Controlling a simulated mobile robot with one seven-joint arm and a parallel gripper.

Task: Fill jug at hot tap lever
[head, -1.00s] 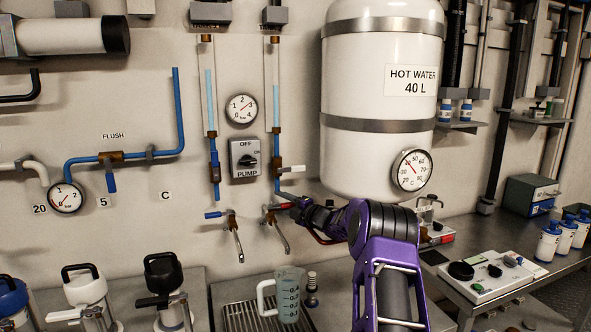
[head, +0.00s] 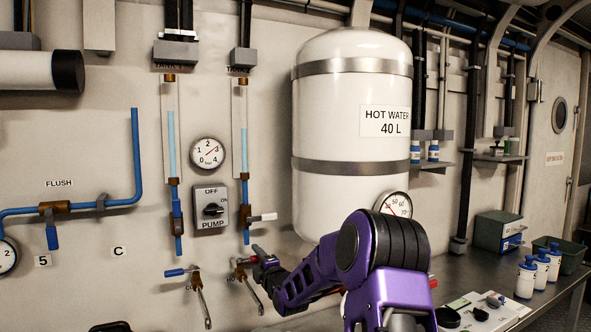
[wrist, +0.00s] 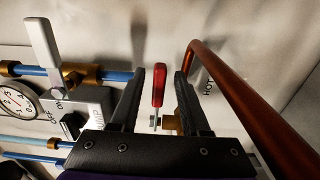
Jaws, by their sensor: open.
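My gripper (wrist: 160,74) is open, and the red hot tap lever (wrist: 159,86) stands between its two fingers in the wrist view. A gap shows on each side of the lever, so neither finger visibly touches it. The brass tap body (wrist: 171,122) is partly hidden behind the gripper. In the head view my gripper (head: 262,256) is at the right-hand tap (head: 240,270) on the wall, below the blue pipe, and the lever is largely hidden there. The jug is in neither view now.
A copper pipe (wrist: 225,85) runs close beside the right finger. A white-handled valve (wrist: 42,45) is at upper left in the wrist view. The blue-levered tap (head: 178,272) is left of my gripper. The white hot water tank (head: 350,130) hangs above my arm.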

